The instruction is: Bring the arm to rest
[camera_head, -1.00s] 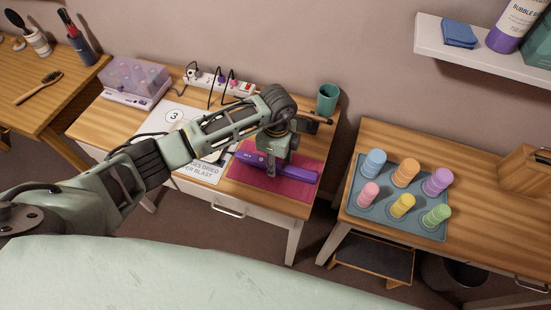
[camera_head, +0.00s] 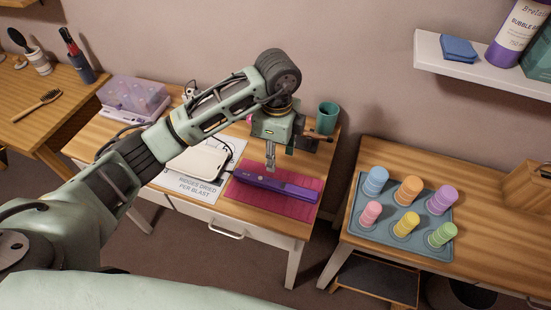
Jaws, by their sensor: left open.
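My left arm comes in from the left over the middle table (camera_head: 215,213). Its gripper (camera_head: 270,168) is open and points down above a purple hair straightener (camera_head: 270,185). The gripper looks empty and apart from the straightener, though its tips overlap it closely in this view. The straightener lies on a magenta mat (camera_head: 245,202) near the table's front right. My right gripper is not in view.
A teal cup (camera_head: 327,118) stands behind the gripper. A clear-lidded box (camera_head: 133,95) is at the table's left. Several coloured rollers stand on a blue-grey tray (camera_head: 360,228) on the right table. A wall shelf (camera_head: 480,68) is at upper right.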

